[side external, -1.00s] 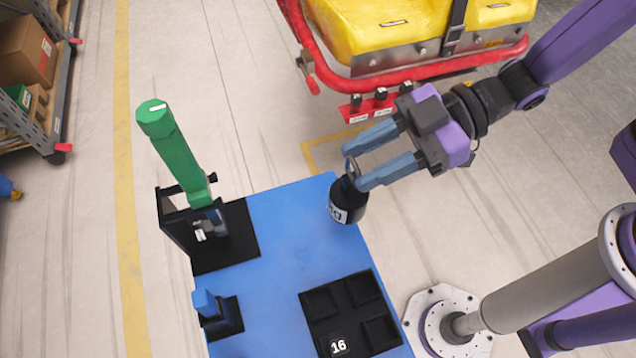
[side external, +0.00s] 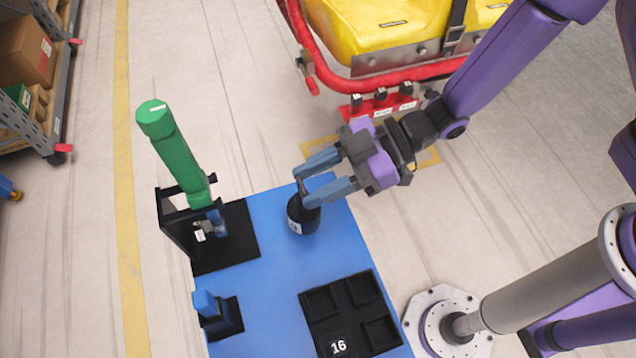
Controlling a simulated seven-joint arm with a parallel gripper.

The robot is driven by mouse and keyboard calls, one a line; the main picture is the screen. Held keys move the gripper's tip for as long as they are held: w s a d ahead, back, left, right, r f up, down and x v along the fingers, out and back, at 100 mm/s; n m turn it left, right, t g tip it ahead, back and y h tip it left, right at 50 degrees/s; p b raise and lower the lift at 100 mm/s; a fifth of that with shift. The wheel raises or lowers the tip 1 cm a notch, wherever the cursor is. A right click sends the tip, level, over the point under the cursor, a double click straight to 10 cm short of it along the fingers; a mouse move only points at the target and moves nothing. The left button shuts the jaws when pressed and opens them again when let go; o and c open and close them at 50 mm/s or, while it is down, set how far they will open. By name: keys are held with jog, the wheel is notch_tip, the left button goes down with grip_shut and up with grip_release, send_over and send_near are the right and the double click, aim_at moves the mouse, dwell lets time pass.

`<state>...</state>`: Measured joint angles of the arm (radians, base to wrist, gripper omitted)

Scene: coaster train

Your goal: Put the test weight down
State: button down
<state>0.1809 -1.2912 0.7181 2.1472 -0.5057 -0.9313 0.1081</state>
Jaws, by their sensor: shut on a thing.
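The test weight (side external: 303,218) is a small black, rounded weight with a white label and a ring handle on top. It is over the upper right part of the blue table top (side external: 270,262). My gripper (side external: 314,186) is shut on its handle, reaching in from the upper right. The weight looks upright or slightly tilted. I cannot tell whether its base touches the table.
A black tray (side external: 337,297) with square pockets and a "16" label sits at the table's lower right. A green-handled tool (side external: 178,155) stands in a black holder at left, with a blue piece (side external: 206,303) below. A yellow-seated red car (side external: 385,35) is behind.

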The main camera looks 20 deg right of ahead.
jog(key=shift+f, duration=1.05)
jog(key=c, duration=0.6)
grip_release()
jog(key=shift+f, duration=0.2)
jog(key=shift+c, duration=0.2)
jog(key=shift+r, duration=0.15)
jog(key=v, duration=1.2)
jog(key=shift+d, duration=0.15)
